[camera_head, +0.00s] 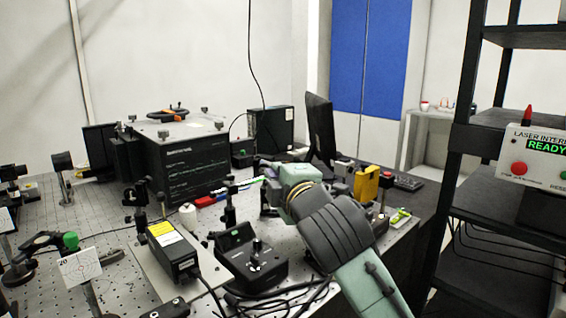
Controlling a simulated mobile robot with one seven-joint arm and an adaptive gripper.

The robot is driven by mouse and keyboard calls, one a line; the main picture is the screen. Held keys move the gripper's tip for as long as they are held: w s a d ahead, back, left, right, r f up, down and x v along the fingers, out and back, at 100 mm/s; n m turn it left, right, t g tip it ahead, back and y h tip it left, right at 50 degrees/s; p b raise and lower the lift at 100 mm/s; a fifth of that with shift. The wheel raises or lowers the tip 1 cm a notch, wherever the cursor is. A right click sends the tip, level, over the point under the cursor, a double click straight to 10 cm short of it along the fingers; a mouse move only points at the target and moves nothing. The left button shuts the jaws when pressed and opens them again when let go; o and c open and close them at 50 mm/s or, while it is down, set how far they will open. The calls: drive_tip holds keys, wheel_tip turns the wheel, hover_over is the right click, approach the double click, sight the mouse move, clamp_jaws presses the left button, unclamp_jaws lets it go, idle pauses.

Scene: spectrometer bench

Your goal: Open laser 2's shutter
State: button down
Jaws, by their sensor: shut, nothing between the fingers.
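A black laser-like box with a yellow label (166,238) lies on a grey plate at the front middle of the bench. A black box with a knob or lever on top (252,258) stands to its right. I cannot read a "laser 2" marking on either, and no shutter can be clearly told. My arm reaches in from the lower right over the bench. My gripper (266,196) is mostly hidden by my wrist; its dark part shows just left of the teal link, shut and empty. Whether it touches anything cannot be told.
A large black enclosure (185,165) stands at the back left. A monitor (319,130) and a yellow block (367,184) stand beyond my wrist. Cables (275,300) lie at the front. The interlock box (535,155) on the right rack reads READY.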

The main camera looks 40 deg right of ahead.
drive_tip(key=p+x, duration=0.3)
drive_tip(key=x, duration=0.6)
drive_tip(key=shift+w+r, duration=0.15)
drive_tip(key=shift+w, duration=0.05)
drive_tip(key=s+d+p, duration=0.1)
drive_tip(key=d+p, duration=0.1)
drive_tip(key=shift+s+d, duration=0.35)
drive_tip(key=shift+s, duration=0.05)
drive_tip(key=shift+s+d+f, duration=0.2)
drive_tip(key=shift+d+f, duration=0.05)
drive_tip(key=shift+f, duration=0.1)
drive_tip(key=shift+s+d+b, duration=0.15)
drive_tip(key=shift+s+b, duration=0.05)
drive_tip(key=shift+b, duration=0.1)
